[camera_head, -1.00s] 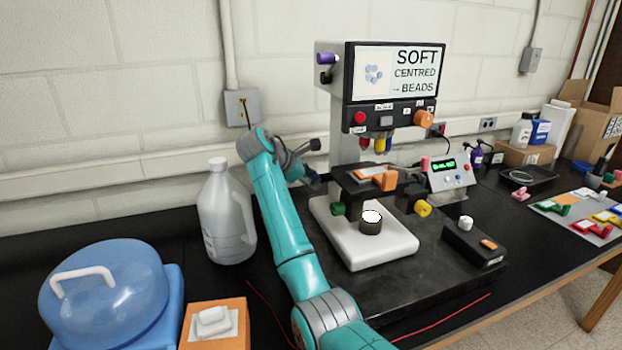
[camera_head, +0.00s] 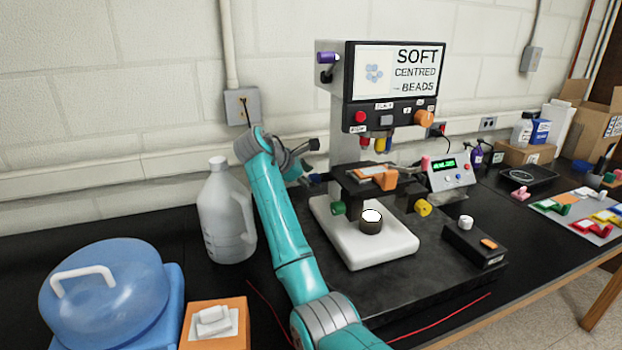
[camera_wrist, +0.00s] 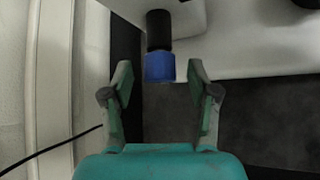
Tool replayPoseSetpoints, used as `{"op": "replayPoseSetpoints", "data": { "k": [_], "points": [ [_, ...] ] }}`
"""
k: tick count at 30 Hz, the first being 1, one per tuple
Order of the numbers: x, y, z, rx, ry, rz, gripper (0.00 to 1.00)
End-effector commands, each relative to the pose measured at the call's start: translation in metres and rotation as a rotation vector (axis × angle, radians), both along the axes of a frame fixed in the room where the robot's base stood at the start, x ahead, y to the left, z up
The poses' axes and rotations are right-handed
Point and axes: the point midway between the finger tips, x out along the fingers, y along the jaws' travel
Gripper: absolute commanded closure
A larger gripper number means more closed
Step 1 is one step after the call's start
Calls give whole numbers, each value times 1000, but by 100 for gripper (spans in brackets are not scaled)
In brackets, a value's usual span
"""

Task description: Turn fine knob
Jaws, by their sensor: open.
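A blue knob (camera_wrist: 160,67) on a black shaft shows in the wrist view, sticking out from a pale body. It also shows small in the head view (camera_head: 315,178), at the left side of the instrument (camera_head: 345,110). My gripper (camera_wrist: 160,80) is open, one finger on each side of the blue knob, with a visible gap on both sides. In the head view my gripper (camera_head: 298,168) is partly hidden by my arm. A green knob (camera_head: 338,208) and a yellow knob (camera_head: 423,208) sit lower on the instrument. I cannot read which is the fine knob.
A white jug (camera_head: 226,215) stands left of my arm. A blue domed container (camera_head: 105,300) and an orange block (camera_head: 232,320) are at the front left. A small control box (camera_head: 475,243) lies right of the instrument's white base (camera_head: 385,250). A black cable runs at lower left in the wrist view.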

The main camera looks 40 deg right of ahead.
Motion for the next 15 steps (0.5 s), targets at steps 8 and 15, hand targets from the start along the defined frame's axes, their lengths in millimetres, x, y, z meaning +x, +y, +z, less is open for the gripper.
{"op": "replayPoseSetpoints", "data": {
  "k": [8, 15],
  "points": [
    [-5, 41, 33, 0, -4, 4, 40],
    [-10, 72, 58, -1, -3, 2, 40]
  ]
}}
